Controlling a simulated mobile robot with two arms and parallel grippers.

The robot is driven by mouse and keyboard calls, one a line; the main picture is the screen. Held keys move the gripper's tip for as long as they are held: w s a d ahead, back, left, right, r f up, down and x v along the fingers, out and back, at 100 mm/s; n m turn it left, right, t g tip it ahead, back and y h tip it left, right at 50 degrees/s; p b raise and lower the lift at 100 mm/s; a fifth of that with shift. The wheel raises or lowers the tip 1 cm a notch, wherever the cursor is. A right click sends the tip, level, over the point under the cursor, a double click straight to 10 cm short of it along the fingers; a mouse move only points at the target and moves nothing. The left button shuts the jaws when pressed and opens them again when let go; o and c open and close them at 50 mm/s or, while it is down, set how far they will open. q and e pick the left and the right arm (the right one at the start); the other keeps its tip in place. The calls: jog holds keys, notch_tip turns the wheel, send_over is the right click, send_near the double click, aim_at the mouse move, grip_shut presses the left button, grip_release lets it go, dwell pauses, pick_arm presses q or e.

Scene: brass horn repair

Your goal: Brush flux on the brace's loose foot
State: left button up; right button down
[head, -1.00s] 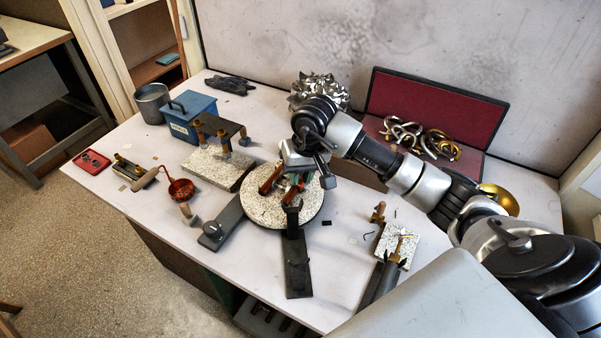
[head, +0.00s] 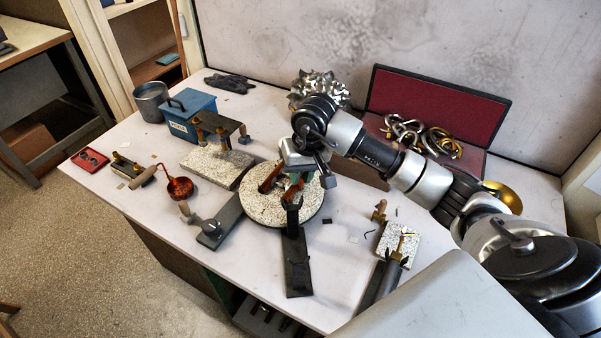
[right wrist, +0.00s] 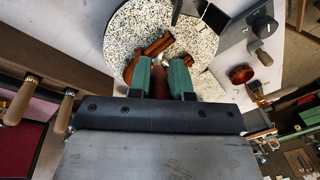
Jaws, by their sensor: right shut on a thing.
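My right gripper (head: 296,182) is low over a round speckled board (head: 262,213) on the bench. In the right wrist view its green fingertips (right wrist: 161,82) are shut on a reddish-brown piece (right wrist: 160,84); I cannot tell whether it is the brush. Reddish-brown parts (right wrist: 152,48) lie on the board just beyond the fingertips; they also show in the head view (head: 270,177). I cannot make out the brace's loose foot or any bristles. A small pot with reddish contents (head: 180,188) stands left of the board. My left gripper is not in view.
A black stand (head: 297,265) reaches the board's front edge. A grey block with a knob (head: 218,222) sits left of it. A raised black plate on posts (head: 222,125) and a blue box (head: 190,117) are behind. A small speckled tile (head: 410,242) lies right.

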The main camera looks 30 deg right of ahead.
jog(key=shift+r, duration=0.1)
dwell(0.3)
jog(key=shift+r+p, duration=2.15)
jog(key=shift+r, duration=2.3)
